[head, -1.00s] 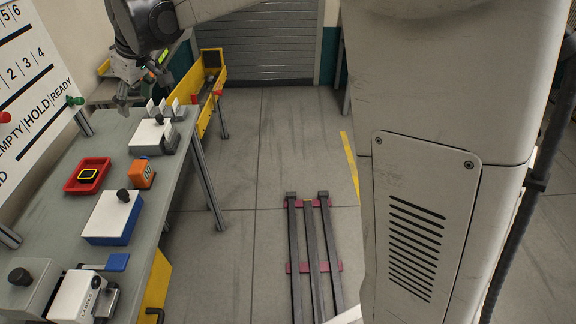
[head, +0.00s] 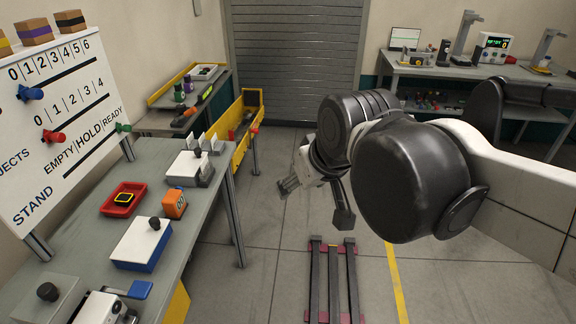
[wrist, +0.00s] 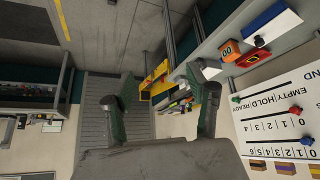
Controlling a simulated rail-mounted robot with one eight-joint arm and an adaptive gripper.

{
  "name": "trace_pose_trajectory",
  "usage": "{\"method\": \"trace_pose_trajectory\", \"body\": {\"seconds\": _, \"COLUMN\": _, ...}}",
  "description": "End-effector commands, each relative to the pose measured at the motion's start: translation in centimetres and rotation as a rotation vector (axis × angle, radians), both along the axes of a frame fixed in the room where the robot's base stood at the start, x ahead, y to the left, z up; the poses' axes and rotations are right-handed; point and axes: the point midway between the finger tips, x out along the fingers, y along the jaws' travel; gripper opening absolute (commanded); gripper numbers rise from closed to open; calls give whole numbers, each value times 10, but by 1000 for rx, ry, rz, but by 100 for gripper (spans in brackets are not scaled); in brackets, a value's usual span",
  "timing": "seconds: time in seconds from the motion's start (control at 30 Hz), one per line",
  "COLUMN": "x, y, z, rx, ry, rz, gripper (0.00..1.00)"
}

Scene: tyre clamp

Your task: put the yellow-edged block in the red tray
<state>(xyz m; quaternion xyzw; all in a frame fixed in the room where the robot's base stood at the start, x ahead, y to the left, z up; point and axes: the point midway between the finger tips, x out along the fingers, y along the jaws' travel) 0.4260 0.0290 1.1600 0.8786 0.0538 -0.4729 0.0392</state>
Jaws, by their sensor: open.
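The red tray (head: 116,212) lies on the grey bench at the left of the head view. The tray also shows at the right of the wrist view (wrist: 243,63), small. My gripper (head: 288,186) is well to the right of the bench, above the floor and clear of tray and block. In the wrist view its two fingers (wrist: 160,85) are spread apart with nothing between them.
An orange block (head: 174,204) stands right beside the tray. A blue-and-white box (head: 140,246) with a black knob is nearer, and a white-topped fixture (head: 190,169) is farther back. Floor between bench and arm is open.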

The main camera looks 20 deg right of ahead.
Motion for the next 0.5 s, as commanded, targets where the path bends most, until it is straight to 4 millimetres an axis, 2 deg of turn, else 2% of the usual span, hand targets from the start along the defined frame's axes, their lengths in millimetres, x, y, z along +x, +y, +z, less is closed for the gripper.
{"method": "trace_pose_trajectory", "body": {"seconds": 0.03, "x": -15, "y": -7, "z": -8, "rx": 4, "ry": -7, "rz": -28, "gripper": 52}}
{"method": "trace_pose_trajectory", "body": {"seconds": 0.2, "x": -44, "y": -23, "z": -28, "rx": 16, "ry": -28, "rz": -99, "gripper": 52}}
{"method": "trace_pose_trajectory", "body": {"seconds": 0.33, "x": -55, "y": -28, "z": -37, "rx": 18, "ry": -35, "rz": -126, "gripper": 52}}
{"method": "trace_pose_trajectory", "body": {"seconds": 0.5, "x": -57, "y": -29, "z": -39, "rx": 21, "ry": -38, "rz": -134, "gripper": 52}}
